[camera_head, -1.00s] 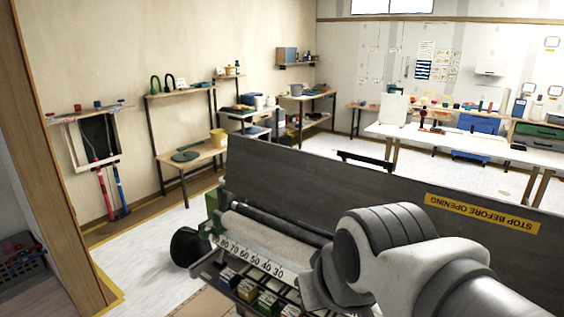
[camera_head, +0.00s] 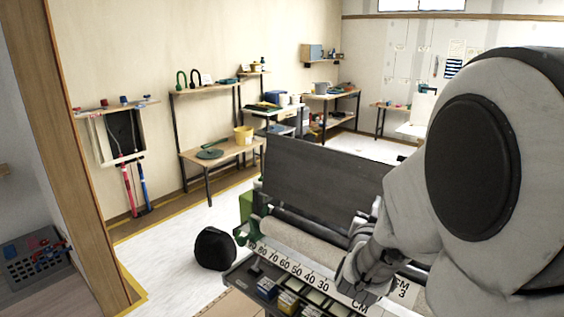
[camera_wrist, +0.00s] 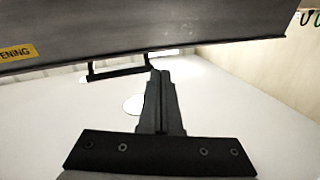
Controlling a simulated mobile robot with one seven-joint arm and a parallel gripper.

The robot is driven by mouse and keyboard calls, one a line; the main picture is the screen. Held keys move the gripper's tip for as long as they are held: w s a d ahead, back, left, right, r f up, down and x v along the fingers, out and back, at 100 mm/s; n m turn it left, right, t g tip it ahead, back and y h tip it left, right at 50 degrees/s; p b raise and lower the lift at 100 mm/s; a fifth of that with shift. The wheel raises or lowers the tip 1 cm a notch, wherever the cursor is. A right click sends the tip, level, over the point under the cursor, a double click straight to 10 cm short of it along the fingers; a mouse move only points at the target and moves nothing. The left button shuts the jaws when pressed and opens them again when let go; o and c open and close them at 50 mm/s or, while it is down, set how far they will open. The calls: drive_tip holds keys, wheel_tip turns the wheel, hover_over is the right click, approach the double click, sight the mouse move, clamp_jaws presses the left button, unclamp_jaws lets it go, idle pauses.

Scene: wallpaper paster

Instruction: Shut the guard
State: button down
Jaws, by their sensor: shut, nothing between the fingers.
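The guard is a long dark grey panel (camera_head: 325,185) that stands raised at the back of the pasting machine in the head view. My arm hides its right part. In the wrist view the guard (camera_wrist: 170,25) crosses the top, with part of a yellow label (camera_wrist: 18,53) on its left. A black bar handle (camera_wrist: 115,72) hangs from its lower edge there. My gripper (camera_wrist: 160,76) is shut and empty, its tips close to the right end of the handle. I cannot tell whether they touch. In the head view my arm hides the fingertips.
The machine's pale roller (camera_head: 305,242) and numbered scale (camera_head: 290,264) lie in front of the guard. Small boxes (camera_head: 288,302) sit in a tray below. A black round object (camera_head: 214,248) is at the machine's left end. White floor is clear to the left.

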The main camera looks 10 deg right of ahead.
drive_tip(key=s+d+r+m+h, duration=0.1)
drive_tip(key=s+d+r+h, duration=0.1)
drive_tip(key=s+d+h, duration=0.3)
drive_tip(key=w+d+r+h+p, duration=0.2)
drive_tip(key=w+d, duration=0.7)
drive_tip(key=shift+r, duration=0.2)
drive_tip(key=shift+w, duration=0.1)
